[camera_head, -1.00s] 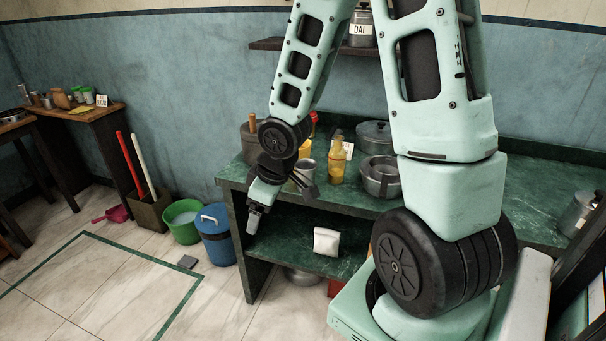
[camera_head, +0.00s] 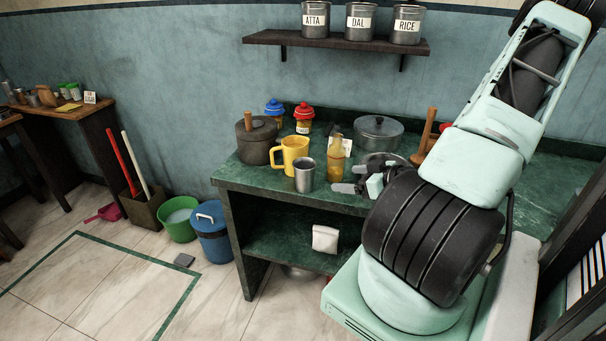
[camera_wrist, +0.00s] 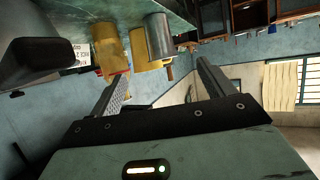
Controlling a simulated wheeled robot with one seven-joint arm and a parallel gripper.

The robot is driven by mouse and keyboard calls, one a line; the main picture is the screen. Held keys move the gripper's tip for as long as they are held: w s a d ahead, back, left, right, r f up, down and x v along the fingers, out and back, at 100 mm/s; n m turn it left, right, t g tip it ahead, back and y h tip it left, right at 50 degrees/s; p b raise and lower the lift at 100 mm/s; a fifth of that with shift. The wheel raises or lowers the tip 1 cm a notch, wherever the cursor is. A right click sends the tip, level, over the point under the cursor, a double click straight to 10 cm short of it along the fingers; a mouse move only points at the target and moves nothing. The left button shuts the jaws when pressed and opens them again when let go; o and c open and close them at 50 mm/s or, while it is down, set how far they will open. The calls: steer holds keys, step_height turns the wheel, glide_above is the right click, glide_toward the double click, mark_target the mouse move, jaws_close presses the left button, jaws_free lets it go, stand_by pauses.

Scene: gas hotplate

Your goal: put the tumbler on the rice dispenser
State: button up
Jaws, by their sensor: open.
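The tumbler, a plain grey metal cup (camera_head: 305,174), stands upright near the front edge of the green counter. In the wrist view the tumbler (camera_wrist: 159,36) lies ahead of the fingers, roughly between their lines, and apart from them. My gripper (camera_head: 351,179) is open and empty, to the right of the tumbler at about counter height, with its fingers pointing left. Its two fingers also show in the wrist view (camera_wrist: 160,82). A grey canister labelled RICE (camera_head: 407,25) stands at the right end of the wall shelf; I see no other rice container.
A yellow mug (camera_head: 291,152) is just behind the tumbler, and a yellow bottle (camera_head: 336,160) stands close to its right. A dark pot (camera_head: 256,143), sauce bottles and a lidded pan (camera_head: 378,133) are behind. The shelf (camera_head: 335,42) also holds the ATTA and DAL canisters.

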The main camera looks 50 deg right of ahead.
mark_target(312, 174)
steer(key=p+x, duration=0.1)
steer(key=x, duration=1)
steer(key=shift+w+p, duration=0.3)
steer(key=shift+w, duration=0.1)
steer(key=x, duration=0.1)
steer(key=p+x, duration=0.1)
steer(key=x, duration=0.2)
steer(key=shift+w+r+p, duration=0.2)
steer(key=shift+w+p, duration=0.2)
steer(key=shift+w+f, duration=0.25)
steer(key=shift+w, duration=0.1)
steer(key=c, duration=1.2)
steer(key=shift+o, duration=0.2)
steer(key=shift+r+b, duration=0.55)
steer(key=shift+r, duration=4.45)
